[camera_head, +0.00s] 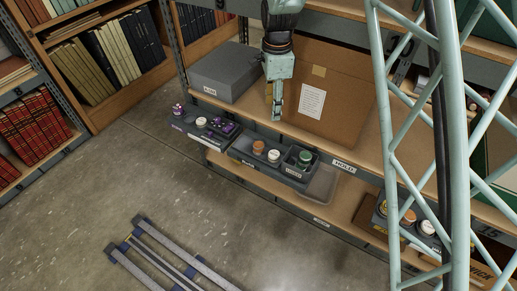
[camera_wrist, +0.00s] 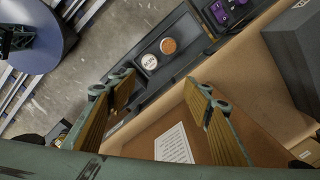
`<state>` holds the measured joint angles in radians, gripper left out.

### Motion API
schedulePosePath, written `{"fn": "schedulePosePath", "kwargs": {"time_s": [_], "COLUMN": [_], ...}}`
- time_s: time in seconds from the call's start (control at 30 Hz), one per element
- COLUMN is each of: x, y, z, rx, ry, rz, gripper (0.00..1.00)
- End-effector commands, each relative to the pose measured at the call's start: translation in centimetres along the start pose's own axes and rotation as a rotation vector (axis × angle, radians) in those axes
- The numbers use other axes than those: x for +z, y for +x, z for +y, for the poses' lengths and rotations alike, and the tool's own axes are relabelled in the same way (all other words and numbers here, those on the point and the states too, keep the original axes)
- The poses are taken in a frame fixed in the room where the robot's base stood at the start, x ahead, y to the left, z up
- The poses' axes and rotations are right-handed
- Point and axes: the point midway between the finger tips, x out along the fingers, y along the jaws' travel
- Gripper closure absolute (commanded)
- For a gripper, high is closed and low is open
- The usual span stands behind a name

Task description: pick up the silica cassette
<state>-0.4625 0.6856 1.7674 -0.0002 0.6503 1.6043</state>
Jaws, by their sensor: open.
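Small round canisters stand in a dark tray (camera_head: 290,172) along the shelf's front edge: an orange-brown one (camera_head: 258,147) and a white one (camera_head: 273,155). A green one (camera_head: 305,158) sits in a box at the tray's right end. The orange-brown (camera_wrist: 168,46) and white (camera_wrist: 149,62) ones also show in the wrist view, beyond my fingertips. I cannot tell by label which is the silica cassette. My gripper (camera_head: 277,115) (camera_wrist: 160,86) is open and empty, pointing down in front of the large brown box. It appears above the tray, apart from the canisters.
A grey box (camera_head: 226,72) and a large brown box (camera_head: 340,95) with a white label stand behind. A lattice column (camera_head: 460,150) crosses the right. Floor in front is clear beside the rails.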

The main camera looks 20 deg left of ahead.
Motion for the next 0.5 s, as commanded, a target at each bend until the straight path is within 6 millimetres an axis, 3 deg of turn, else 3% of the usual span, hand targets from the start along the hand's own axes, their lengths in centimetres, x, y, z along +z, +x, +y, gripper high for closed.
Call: {"fn": "schedulePosePath", "kwargs": {"time_s": [0.3,0.5], "x": [3.1,4.5], "y": [7.0,9.8], "z": [-1.9,-2.5], "rx": [0.027,0.035], "ry": [0.090,0.129], "rz": [0.002,0.003], "gripper": [0.54,0.54]}}
